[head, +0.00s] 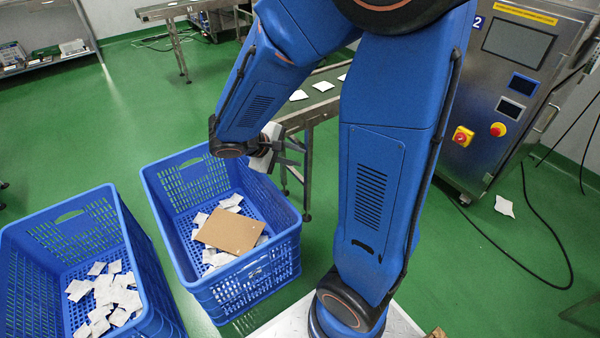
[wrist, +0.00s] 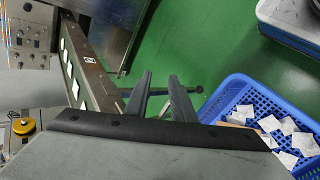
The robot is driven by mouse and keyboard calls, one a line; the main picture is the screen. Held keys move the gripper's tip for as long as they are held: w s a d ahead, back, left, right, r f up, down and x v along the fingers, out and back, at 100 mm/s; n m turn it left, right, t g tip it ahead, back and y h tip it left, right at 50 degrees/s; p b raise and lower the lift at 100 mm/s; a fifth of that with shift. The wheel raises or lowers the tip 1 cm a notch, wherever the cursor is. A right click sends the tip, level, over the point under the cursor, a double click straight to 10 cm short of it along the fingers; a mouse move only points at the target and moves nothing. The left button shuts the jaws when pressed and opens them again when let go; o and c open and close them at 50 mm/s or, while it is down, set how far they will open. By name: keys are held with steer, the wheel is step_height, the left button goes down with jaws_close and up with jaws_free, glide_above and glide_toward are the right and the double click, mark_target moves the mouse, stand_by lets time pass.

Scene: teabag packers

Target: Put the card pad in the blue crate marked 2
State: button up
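The card pad (head: 228,230) is a flat brown sheet. It lies slightly tilted on white teabags inside the middle blue crate (head: 245,292) in the head view. The crate also shows at the right of the wrist view (wrist: 238,88), with a bit of brown partly hidden behind my gripper. No number is readable on either crate. My gripper (head: 292,152) is above the far right rim of the middle crate, clear of the pad. In the wrist view its two fingers (wrist: 160,82) are apart with nothing between them.
A second blue crate (head: 128,215) with teabags stands at the left. A conveyor (head: 312,108) carrying teabags runs behind my gripper. A steel machine (head: 500,110) marked 2 stands at the right, with cables and a stray teabag (head: 504,205) on the green floor.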

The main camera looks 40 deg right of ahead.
steer(key=s+a+r+m+t+y, duration=0.2)
steer(key=s+a+r+y, duration=0.3)
steer(key=s, duration=0.3)
steer(key=s+a+r+m+t+y, duration=0.2)
steer(key=s+a+r+y, duration=0.2)
steer(key=s+r, duration=0.2)
steer(key=shift+s+a+r+y, duration=0.15)
steer(key=shift+s+a+y, duration=0.25)
steer(key=shift+s, duration=0.65)
